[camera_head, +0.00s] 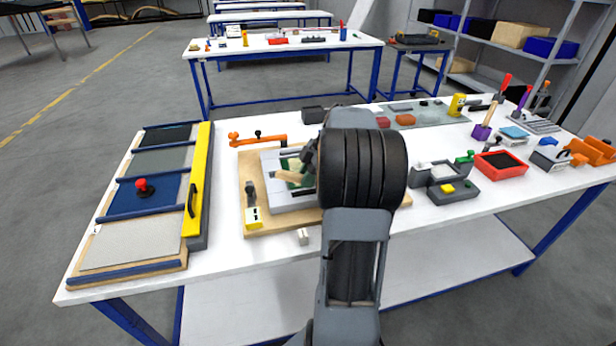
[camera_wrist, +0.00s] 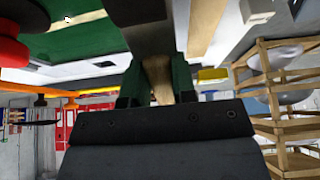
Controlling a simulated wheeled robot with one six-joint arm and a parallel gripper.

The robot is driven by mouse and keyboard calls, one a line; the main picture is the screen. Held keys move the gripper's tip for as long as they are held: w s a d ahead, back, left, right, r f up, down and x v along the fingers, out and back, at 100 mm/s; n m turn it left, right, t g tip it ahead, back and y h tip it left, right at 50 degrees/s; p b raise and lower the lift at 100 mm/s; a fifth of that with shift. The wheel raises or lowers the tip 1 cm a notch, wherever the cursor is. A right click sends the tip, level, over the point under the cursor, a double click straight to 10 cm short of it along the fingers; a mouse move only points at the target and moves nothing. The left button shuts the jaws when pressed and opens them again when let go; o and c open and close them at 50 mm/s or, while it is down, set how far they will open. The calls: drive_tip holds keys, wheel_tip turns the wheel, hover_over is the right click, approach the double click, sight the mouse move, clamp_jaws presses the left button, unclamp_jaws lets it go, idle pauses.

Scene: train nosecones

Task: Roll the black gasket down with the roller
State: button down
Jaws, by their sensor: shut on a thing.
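My gripper (camera_wrist: 157,88) is shut on the roller's pale wooden handle (camera_wrist: 158,72), which sits between its green fingers in the wrist view. A dark part (camera_wrist: 145,28) lies just beyond the handle; I cannot tell whether it is the roller's drum or frame. In the head view my gripper (camera_head: 307,160) is low over the grey fixture plate (camera_head: 290,202), beside a green patch (camera_head: 297,184). My arm hides the right side of the fixture. The black gasket cannot be made out clearly, and contact between roller and gasket cannot be judged.
A yellow-edged rack of panels (camera_head: 200,185) stands farther left. Trays and tools, including a red tray (camera_head: 500,165), crowd the right side.

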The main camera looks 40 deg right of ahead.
idle(0.5)
drive_tip(key=shift+s+d, duration=0.1)
drive_tip(key=shift+d, duration=0.15)
drive_tip(key=shift+s+d, duration=0.35)
drive_tip(key=shift+d, duration=0.3)
drive_tip(key=shift+d, duration=0.1)
drive_tip(key=shift+f, duration=0.1)
idle(1.1)
idle(0.5)
drive_tip(key=shift+s+d+r, duration=0.15)
drive_tip(key=shift+d+r, duration=0.05)
drive_tip(key=shift+d, duration=0.1)
drive_tip(key=shift+d, duration=0.1)
drive_tip(key=shift+s+d, duration=0.3)
drive_tip(key=shift+d, duration=0.25)
